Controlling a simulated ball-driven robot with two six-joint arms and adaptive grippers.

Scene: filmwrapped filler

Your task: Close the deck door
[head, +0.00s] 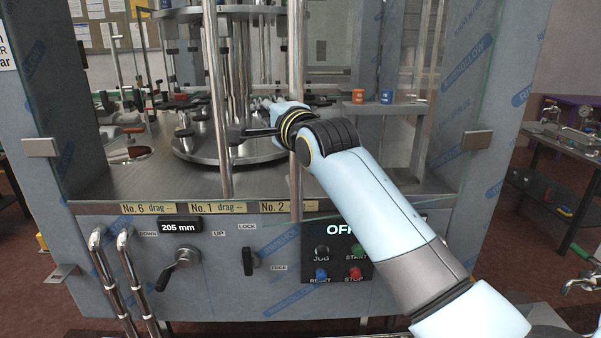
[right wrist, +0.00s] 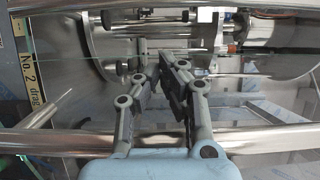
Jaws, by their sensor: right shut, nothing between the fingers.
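The deck opening of the grey-blue filler machine (head: 85,245) faces me, and the turntable (head: 195,150) inside shows clearly. Glass edges stand at both sides; I cannot tell which pane is the deck door or how far it stands open. Two upright metal bars, a left bar (head: 217,95) and a right bar (head: 297,50), cross the opening. My right gripper (head: 238,135) points left at the front of the opening, its arm covering part of the right bar. In the right wrist view its fingers (right wrist: 165,62) are shut and empty, with a bar (right wrist: 260,138) crossing near its base. My left gripper is out of view.
Below the deck are a control panel (head: 338,265), a crank (head: 180,265), a lock knob (head: 250,260) and bent chrome pipes (head: 120,265). Metal brackets (head: 476,140) jut from the posts. A side table (head: 560,160) stands at the right.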

